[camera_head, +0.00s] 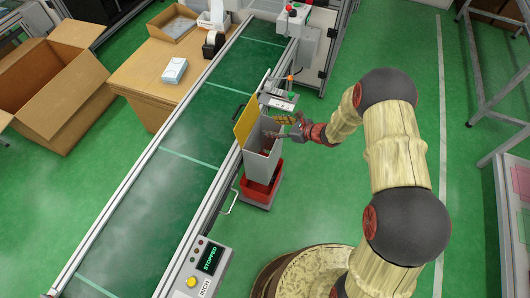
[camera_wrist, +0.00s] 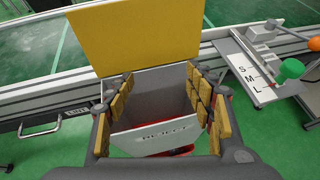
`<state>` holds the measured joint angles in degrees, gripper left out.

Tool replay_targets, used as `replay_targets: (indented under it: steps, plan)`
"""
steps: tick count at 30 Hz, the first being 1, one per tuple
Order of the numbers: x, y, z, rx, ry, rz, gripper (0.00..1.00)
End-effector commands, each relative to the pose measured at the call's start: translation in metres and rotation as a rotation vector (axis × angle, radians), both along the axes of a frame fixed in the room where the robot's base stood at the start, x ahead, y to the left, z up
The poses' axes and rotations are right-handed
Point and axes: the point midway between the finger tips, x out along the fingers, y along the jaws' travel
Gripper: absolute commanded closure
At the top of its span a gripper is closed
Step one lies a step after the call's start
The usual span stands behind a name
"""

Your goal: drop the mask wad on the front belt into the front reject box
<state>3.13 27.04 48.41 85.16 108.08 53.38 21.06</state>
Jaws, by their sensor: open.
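The grey front reject box (camera_head: 257,167) stands against the belt's right side with its yellow lid (camera_head: 246,122) raised. In the wrist view the box's lettered front wall (camera_wrist: 155,137) and the raised lid (camera_wrist: 130,38) show. My gripper (camera_wrist: 160,103) is open, its padded fingers apart over the box mouth, with nothing between them. In the head view my gripper (camera_head: 284,133) is at the box's upper right edge. I cannot make out a mask wad on the visible part of the green belt (camera_head: 150,190). The bottom of the box is not clearly visible.
A red tray (camera_head: 262,190) is under the box. A control panel reading STOPPED (camera_head: 205,262) is at the belt's near end. A plate marked S, M, L (camera_wrist: 255,75) with a green knob (camera_wrist: 290,69) adjoins the belt. A wooden table (camera_head: 150,80) stands beyond it.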

Motion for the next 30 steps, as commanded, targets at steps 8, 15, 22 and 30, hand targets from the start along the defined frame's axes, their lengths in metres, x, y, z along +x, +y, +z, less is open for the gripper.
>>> replay_targets:
  steps: [8, 15, 22, 30]
  plan:
    - [-0.025, -0.042, 0.027, 0.000, -0.001, -0.005, 0.46]
    - [-0.044, -0.071, 0.046, 0.001, 0.000, -0.004, 0.46]
    - [-0.052, -0.081, 0.052, 0.001, 0.001, -0.002, 0.46]
    - [-0.052, -0.081, 0.052, 0.000, 0.000, -0.001, 0.46]
